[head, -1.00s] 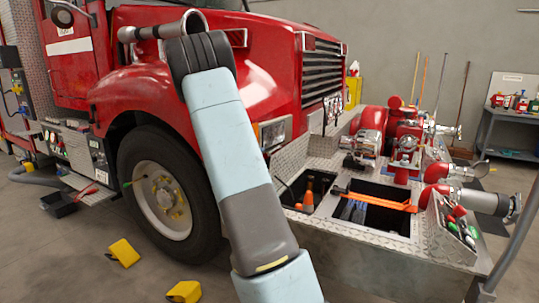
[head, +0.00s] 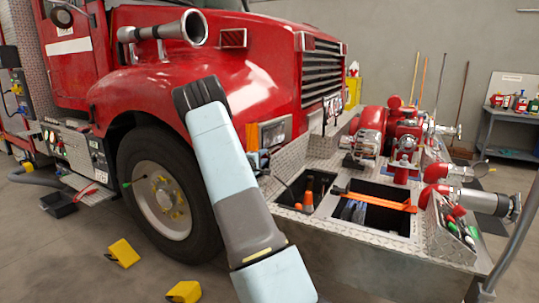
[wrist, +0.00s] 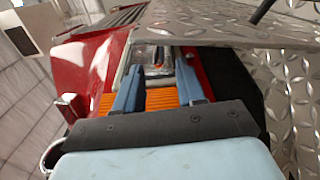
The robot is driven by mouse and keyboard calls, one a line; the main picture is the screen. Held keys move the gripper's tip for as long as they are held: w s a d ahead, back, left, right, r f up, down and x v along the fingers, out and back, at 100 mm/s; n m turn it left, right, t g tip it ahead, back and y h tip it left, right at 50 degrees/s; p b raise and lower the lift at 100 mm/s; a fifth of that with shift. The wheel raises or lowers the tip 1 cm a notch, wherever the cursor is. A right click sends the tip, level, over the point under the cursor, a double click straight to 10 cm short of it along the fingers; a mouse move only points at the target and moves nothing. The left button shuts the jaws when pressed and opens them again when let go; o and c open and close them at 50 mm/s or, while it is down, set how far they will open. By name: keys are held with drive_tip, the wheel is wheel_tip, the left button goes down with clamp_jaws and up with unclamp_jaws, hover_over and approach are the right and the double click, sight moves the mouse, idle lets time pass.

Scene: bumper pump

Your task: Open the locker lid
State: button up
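A raised diamond-plate panel (head: 289,157), which looks like the locker lid, stands on the bumper deck beside the headlight. I cannot tell for sure that it is the lid or how far it is open. In the wrist view, diamond plate (wrist: 225,22) fills the top and right. My gripper (wrist: 158,83) is open, its two blue fingers apart with nothing clearly held. An orange ribbed surface shows behind and between them. In the head view my arm hides most of the gripper; a small bluish part shows just left of the panel. Contact with the plate cannot be told.
The bumper deck has an open bay with orange cones (head: 308,196) and a larger one crossed by an orange strap (head: 375,201). The headlight (head: 275,131) and red fender (head: 245,90) are close by. Yellow chocks (head: 123,253) lie on the floor by the wheel.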

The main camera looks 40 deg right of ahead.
sight(269, 153)
drive_tip(key=x, duration=0.5)
drive_tip(key=shift+w+d, duration=0.15)
drive_tip(key=shift+d, duration=0.2)
drive_tip(key=shift+c, duration=0.5)
clamp_jaws()
